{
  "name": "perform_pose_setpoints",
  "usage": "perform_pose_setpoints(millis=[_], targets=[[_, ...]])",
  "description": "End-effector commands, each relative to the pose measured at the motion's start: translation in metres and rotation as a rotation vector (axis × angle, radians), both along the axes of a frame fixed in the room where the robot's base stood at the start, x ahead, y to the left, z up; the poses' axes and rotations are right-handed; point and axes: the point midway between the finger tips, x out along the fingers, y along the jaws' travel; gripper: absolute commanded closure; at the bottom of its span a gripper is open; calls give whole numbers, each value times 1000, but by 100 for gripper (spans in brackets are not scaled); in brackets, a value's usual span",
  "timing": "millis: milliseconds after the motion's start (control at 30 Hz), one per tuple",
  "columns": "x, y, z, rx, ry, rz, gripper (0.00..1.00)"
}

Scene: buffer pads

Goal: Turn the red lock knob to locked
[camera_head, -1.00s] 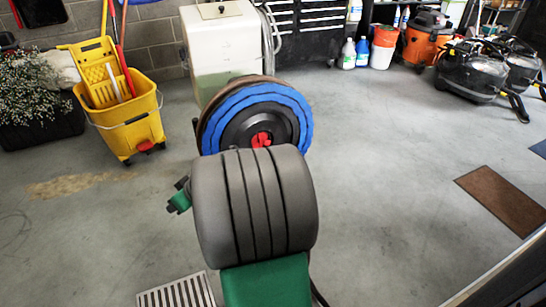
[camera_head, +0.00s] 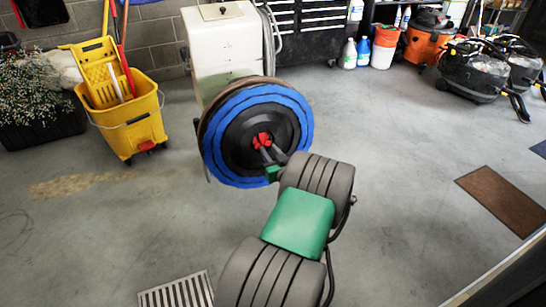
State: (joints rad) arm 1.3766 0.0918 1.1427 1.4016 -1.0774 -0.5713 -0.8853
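The red lock knob (camera_head: 262,140) sits at the centre of a black hub (camera_head: 241,152) ringed by a blue pad (camera_head: 216,165), facing me in the middle of the head view. My gripper (camera_head: 266,148) reaches the knob from the lower right, with its dark fingers at the knob's right side. Part of the knob is hidden by the fingers. I cannot tell whether the fingers are closed on it or only beside it. The knob's turn position is too small to read.
A white machine body (camera_head: 224,48) stands behind the pad. A yellow mop bucket (camera_head: 128,122) stands at the left. Bottles, an orange bucket (camera_head: 384,46) and vacuums (camera_head: 470,72) line the back right. The floor to the right is mostly clear; a brown mat (camera_head: 502,200) lies there.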

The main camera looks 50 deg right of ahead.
Motion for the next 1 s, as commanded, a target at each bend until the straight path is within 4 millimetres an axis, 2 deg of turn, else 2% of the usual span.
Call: perform_pose_setpoints(millis=[433,1000], targets=[[42,-23,-6,0,-1,4,73],[47,-27,-6,0,0,2,73]])
